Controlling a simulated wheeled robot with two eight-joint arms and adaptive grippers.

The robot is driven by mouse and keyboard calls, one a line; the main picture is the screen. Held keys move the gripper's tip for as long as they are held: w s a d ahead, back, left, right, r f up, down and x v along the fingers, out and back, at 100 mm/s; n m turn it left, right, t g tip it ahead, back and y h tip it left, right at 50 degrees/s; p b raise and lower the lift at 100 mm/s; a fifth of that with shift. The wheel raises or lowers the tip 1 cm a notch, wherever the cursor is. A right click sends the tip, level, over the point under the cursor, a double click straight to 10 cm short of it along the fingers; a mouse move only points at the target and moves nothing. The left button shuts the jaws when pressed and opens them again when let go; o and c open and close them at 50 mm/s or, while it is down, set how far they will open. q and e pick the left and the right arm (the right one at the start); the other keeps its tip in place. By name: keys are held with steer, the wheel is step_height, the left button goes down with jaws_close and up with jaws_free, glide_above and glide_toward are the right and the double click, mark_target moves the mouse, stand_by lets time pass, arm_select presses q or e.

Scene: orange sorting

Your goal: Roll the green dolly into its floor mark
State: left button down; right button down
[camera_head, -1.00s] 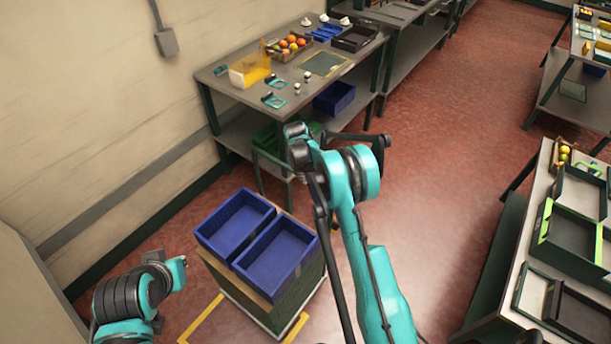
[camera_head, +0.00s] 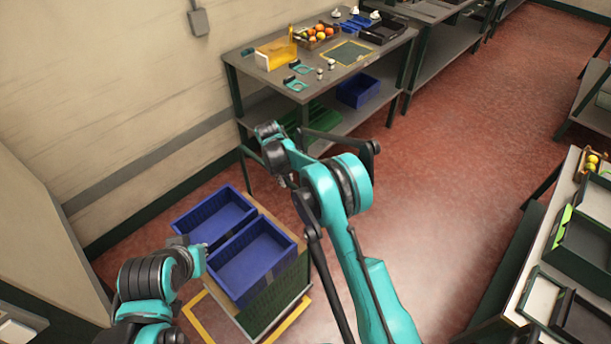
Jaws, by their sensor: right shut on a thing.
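The green dolly (camera_head: 278,303) stands on the floor at lower centre with two blue crates (camera_head: 250,258) on top. Its floor mark (camera_head: 196,312) is a yellow outline; its lines show beside the dolly's near left and right sides, and the far part is hidden. I cannot tell whether the dolly is fully inside it. My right gripper (camera_head: 274,157) is above the dolly's far end, shut on what looks like its push handle (camera_head: 244,168), which is mostly hidden. My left gripper (camera_head: 192,252) is beside the left edge of the crates; its fingers are unclear.
A grey workbench (camera_head: 300,97) with a fruit tray (camera_head: 316,40) and a yellow bin (camera_head: 276,54) stands behind the dolly. A wall is on the left. Another bench (camera_head: 541,262) with trays is at right. Red floor between the benches is clear.

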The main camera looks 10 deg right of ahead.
steer(key=s+a+b, duration=0.1)
steer(key=s+a, duration=0.6)
steer(key=a, duration=0.2)
steer(key=shift+b, duration=0.35)
steer(key=c, duration=1.6)
jaws_free()
steer(key=shift+c, duration=0.2)
steer(key=shift+o, duration=1.1)
steer(key=shift+s+a, duration=0.15)
